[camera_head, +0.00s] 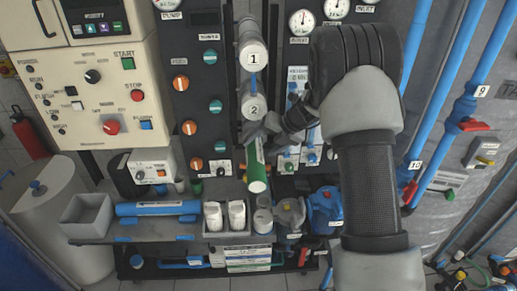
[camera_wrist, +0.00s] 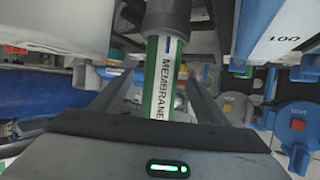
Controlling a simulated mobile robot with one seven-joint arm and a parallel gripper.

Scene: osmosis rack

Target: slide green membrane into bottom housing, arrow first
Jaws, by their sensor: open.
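The green membrane (camera_head: 256,166) is a green and white tube hanging below my gripper (camera_head: 260,136) in the head view, its pale end toward the camera. In the wrist view the membrane (camera_wrist: 165,82) shows the word MEMBRANE, and its far end meets a dark round collar (camera_wrist: 167,16). I cannot tell how deep it sits in there. My gripper (camera_wrist: 160,88) is open, with one finger on each side of the membrane. Housings marked 1 (camera_head: 253,58) and 2 (camera_head: 254,104) are above it in the head view. My gripper hides the area just under housing 2. No arrow is discernible.
Below are a bench with a blue tube (camera_head: 158,208), a grey bin (camera_head: 87,214) and white bottles (camera_head: 237,215). Blue pumps (camera_head: 326,208) stand right of the membrane. A control cabinet (camera_head: 100,85) is at left, and blue pipes (camera_head: 447,95) run at right.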

